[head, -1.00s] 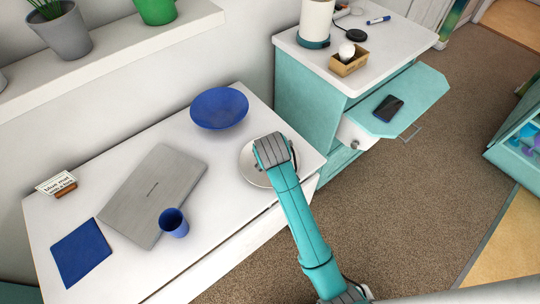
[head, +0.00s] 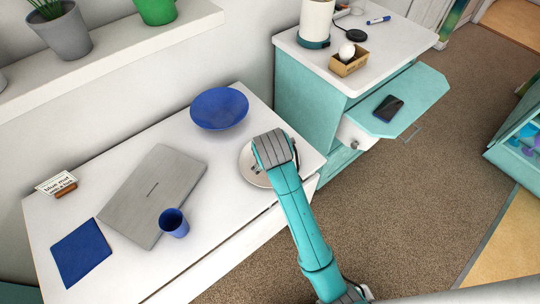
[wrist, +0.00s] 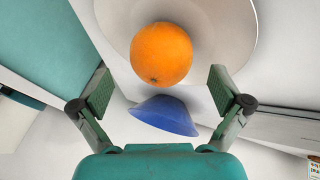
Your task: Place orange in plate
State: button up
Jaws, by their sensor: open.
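The orange (wrist: 161,53) shows in the wrist view, over the pale round plate (wrist: 228,45) and inside its outline; it looks to rest in it. The plate (head: 249,174) also shows in the head view on the white table, partly covered by my arm. My gripper (wrist: 160,78) is open in the wrist view, one finger to each side below the orange, with no contact visible. In the head view my wrist hides the orange and the gripper's fingers.
A blue bowl (head: 219,108) stands behind the plate; it shows below the orange in the wrist view (wrist: 165,115). A laptop (head: 153,195), a blue cup (head: 174,222) and a blue mat (head: 81,252) lie to the left. An open drawer (head: 412,94) juts out at right.

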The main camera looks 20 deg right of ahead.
jog(key=v, duration=0.7)
jog(key=shift+s+r, duration=0.15)
jog(key=shift+r, duration=0.1)
jog(key=shift+t+y, duration=0.3)
jog(key=shift+t, duration=0.6)
jog(key=s+f, duration=0.2)
jog(key=s+d+f, duration=0.1)
jog(key=f, duration=0.2)
jog(key=s+f, duration=0.2)
jog(key=f, duration=0.1)
jog(key=shift+s+d+f, duration=0.15)
jog(key=shift+s+d, duration=0.15)
jog(key=shift+s, duration=0.05)
jog(key=s+f+m+t, duration=0.1)
jog(key=s+f+t, duration=0.25)
jog(key=s, duration=0.65)
jog(key=s+r+m+t, duration=0.1)
jog(key=s+r, duration=0.2)
jog(key=s, duration=0.4)
jog(key=s+r+m+t+y, duration=0.1)
jog(key=s+r, duration=0.3)
jog(key=s, duration=0.3)
jog(key=s+r+m+t, duration=0.2)
jog(key=s+r, duration=0.1)
jog(key=s, duration=0.4)
jog(key=shift+s+d+r, duration=0.25)
jog(key=shift+s+d, duration=0.1)
jog(key=shift+d, duration=0.15)
